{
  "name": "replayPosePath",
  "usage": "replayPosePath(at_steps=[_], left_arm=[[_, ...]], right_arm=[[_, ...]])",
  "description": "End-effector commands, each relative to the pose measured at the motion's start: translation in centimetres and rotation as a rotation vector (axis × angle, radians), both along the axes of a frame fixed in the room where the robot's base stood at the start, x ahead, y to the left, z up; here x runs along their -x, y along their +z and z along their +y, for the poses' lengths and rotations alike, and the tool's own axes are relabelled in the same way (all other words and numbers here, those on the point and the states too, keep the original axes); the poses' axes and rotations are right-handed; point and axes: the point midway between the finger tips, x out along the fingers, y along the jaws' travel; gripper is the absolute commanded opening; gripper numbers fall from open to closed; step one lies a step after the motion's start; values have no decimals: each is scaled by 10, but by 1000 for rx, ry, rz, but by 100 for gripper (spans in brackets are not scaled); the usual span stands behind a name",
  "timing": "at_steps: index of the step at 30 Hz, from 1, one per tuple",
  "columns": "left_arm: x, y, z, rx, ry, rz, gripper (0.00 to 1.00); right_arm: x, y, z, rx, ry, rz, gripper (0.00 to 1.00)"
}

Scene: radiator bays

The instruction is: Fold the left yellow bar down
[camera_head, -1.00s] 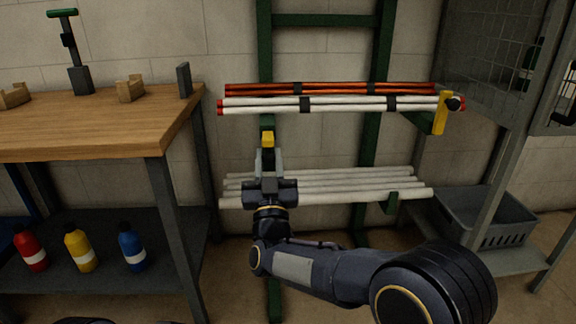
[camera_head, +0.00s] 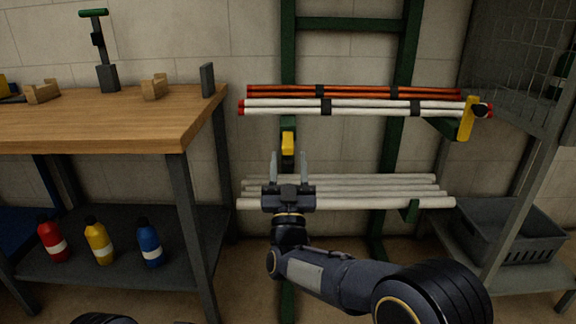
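The left yellow bar (camera_head: 288,144) is a short yellow piece with a dark part around it. It sits below the upper tubes, in front of the left green upright (camera_head: 288,44), and looks roughly vertical. The right yellow bar (camera_head: 466,119) stands upright across the right ends of the upper white tubes (camera_head: 365,106), beside a dark round knob. My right gripper (camera_head: 289,158) points up just below the left bar. Its two fingers are spread and empty, with the bar's lower end seen between their tips; I cannot tell the gap in depth. My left gripper is not in view.
Orange tubes (camera_head: 355,91) lie behind the white ones; grey tubes (camera_head: 345,190) lie on the lower level behind my gripper. A wooden workbench (camera_head: 110,124) stands at left, with bottles below. A grey crate (camera_head: 510,232) and mesh cage (camera_head: 520,60) are at right.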

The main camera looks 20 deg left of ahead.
Motion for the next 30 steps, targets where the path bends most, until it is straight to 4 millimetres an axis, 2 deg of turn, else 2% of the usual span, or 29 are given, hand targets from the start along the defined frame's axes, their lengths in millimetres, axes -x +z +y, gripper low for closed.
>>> replayPosePath(at_steps=[10,21,30], left_arm=[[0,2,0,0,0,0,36],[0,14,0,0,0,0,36],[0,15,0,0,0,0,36]], right_arm=[[6,-4,0,2,3,2,46],[48,-41,-13,2,4,1,46],[59,-50,-17,-1,3,-1,46]])
